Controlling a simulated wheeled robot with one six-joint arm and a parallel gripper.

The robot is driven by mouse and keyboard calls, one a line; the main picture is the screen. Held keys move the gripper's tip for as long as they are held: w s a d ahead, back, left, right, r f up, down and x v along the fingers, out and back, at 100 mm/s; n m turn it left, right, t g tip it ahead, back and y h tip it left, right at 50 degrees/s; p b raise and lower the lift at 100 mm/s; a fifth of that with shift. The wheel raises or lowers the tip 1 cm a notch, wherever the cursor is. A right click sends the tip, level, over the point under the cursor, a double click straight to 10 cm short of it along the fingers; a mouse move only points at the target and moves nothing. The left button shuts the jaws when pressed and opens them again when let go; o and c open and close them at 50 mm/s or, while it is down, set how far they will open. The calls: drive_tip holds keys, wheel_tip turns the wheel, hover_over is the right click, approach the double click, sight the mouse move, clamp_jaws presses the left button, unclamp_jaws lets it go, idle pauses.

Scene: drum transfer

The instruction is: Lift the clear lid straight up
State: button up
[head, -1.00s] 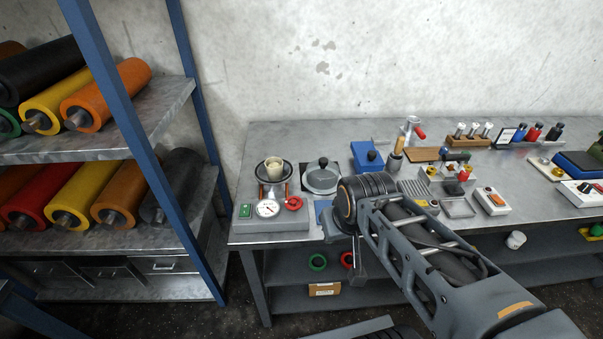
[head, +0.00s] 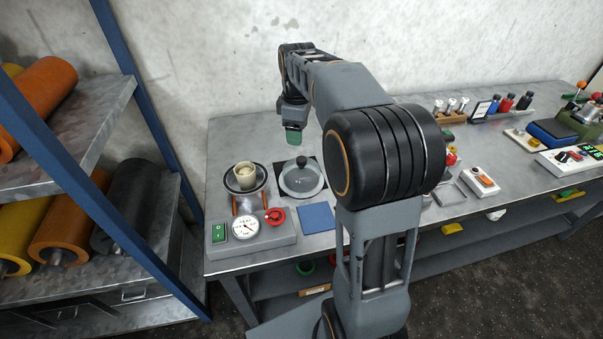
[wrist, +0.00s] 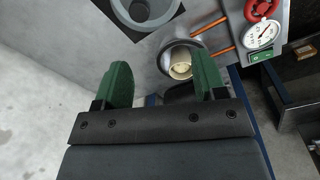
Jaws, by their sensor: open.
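The clear lid (head: 301,182) is a low round dome with a black knob (head: 301,161), resting on a dark square mat in the head view. In the wrist view the lid (wrist: 165,13) is cut off by the top edge, beyond the fingertips. My gripper (head: 293,137) hangs fingers down above the bench, appearing just above and slightly left of the knob, apart from it. In the wrist view its green fingers (wrist: 163,80) are spread wide with nothing between them touching. What lies under the lid is not clear.
A cream cup (head: 246,172) stands on a dark round plate left of the lid. In front are a gauge (head: 244,227), a red valve wheel (head: 275,216) and a blue square (head: 317,217). A blue-post shelf with rollers (head: 128,205) stands left.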

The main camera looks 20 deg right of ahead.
wheel_tip(320, 180, down, 2)
drive_tip(key=w+d+n, duration=0.2)
drive_tip(key=w, duration=0.1)
hover_over(302, 159)
drive_tip(key=shift+g, duration=0.3)
wheel_tip(302, 159, down, 7)
drive_tip(key=shift+a+r, duration=0.1)
drive_tip(key=shift+r, duration=0.1)
drive_tip(key=shift+f, duration=3.15)
drive_tip(key=shift+c, duration=0.4)
drive_tip(key=c, duration=1.1)
drive_tip(key=shift+w, duration=0.1)
clamp_jaws()
drive_tip(key=shift+r, duration=0.1)
